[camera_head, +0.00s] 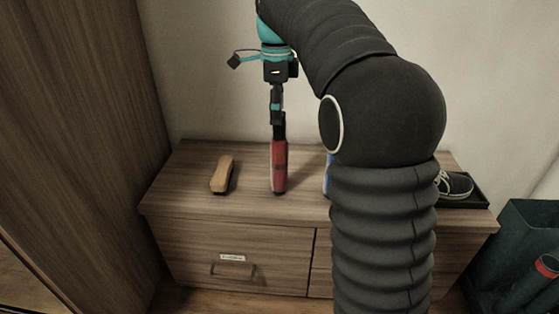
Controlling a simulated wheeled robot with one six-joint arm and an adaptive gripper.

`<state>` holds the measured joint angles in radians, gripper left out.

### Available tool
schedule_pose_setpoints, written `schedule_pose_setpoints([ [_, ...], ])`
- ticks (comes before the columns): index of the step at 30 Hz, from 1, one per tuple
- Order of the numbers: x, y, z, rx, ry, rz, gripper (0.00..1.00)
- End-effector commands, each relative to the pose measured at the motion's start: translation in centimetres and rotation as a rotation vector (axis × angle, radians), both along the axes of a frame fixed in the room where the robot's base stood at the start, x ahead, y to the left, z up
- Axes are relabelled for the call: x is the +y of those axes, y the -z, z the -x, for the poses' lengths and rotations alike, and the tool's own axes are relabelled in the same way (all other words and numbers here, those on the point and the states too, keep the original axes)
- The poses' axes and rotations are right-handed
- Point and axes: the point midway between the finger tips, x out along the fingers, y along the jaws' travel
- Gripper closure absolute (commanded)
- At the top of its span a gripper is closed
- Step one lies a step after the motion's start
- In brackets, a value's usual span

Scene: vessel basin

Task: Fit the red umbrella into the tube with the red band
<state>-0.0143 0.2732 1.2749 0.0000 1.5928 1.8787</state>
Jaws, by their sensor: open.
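The red umbrella (279,168) stands upright on the wooden cabinet top, with a dark upper part. My gripper (278,115) points down from above and is open at the umbrella's dark upper end. The view is too small to tell whether the fingers touch it. A tube with a red band (547,265) shows at the lower right, inside a dark green bin. The band is around its upper end, and the tube leans to the right. Its lower part is mostly hidden and the frame's edge cuts off part of the bin.
A tan brush-like object (222,174) lies on the cabinet top (190,160) left of the umbrella. A blue object (328,175) is mostly hidden behind my arm. A dark shoe (457,185) sits on a black tray (470,204) at right. A tall wooden panel (80,120) stands at left.

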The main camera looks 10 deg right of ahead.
Motion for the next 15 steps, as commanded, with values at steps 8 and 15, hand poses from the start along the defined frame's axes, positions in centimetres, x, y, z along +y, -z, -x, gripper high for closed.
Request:
schedule_pose_setpoints([
  [8, -0.8, 3.4, -0.5, 0.004, 0.002, 0.000, 0.29],
  [15, -0.7, 5.0, -0.5, 0.000, 0.000, 0.000, 0.29],
])
